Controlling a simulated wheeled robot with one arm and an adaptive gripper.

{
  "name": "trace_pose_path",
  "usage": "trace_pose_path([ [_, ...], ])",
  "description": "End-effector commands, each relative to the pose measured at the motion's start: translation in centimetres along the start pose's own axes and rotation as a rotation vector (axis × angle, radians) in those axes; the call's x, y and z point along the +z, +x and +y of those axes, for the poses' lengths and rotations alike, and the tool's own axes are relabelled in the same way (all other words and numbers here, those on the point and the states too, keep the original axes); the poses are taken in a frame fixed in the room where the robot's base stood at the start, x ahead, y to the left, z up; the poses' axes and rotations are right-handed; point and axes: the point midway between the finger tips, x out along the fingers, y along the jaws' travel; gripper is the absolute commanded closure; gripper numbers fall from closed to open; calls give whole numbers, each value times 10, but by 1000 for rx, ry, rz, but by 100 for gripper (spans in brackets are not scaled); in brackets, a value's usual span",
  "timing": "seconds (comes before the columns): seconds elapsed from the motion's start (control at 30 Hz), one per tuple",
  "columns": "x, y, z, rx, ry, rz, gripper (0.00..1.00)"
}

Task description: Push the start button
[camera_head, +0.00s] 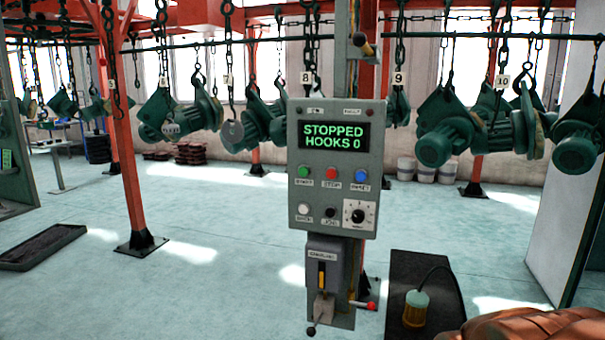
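A grey control panel (337,130) stands upright on a post in the middle of the view. Its display (334,137) reads "STOPPED HOOKS 0" in green. The green start button (303,171) is at the left of the upper button row, with a label below that seems to read START. The red stop button (331,173) is beside it, and a blue button (361,175) is at the right. Below are a white button (303,208), a black button (330,212) and a dial (357,216). Nothing covers the panel's front. My gripper is not in view.
A grey lever box (322,268) is below the panel. A lantern-like object (415,308) stands on a dark mat (440,285) to the right. A reddish-brown lumpy thing (530,326) fills the lower right corner. Green parts (447,130) hang from overhead chains behind. The floor at left is mostly clear.

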Motion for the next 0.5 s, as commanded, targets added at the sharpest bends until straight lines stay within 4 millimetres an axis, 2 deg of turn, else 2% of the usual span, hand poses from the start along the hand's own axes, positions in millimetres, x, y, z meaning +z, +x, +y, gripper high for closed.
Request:
trace_pose_path([
  [0.07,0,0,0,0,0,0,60],
  [0.43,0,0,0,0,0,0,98],
  [0.5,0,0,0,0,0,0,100],
])
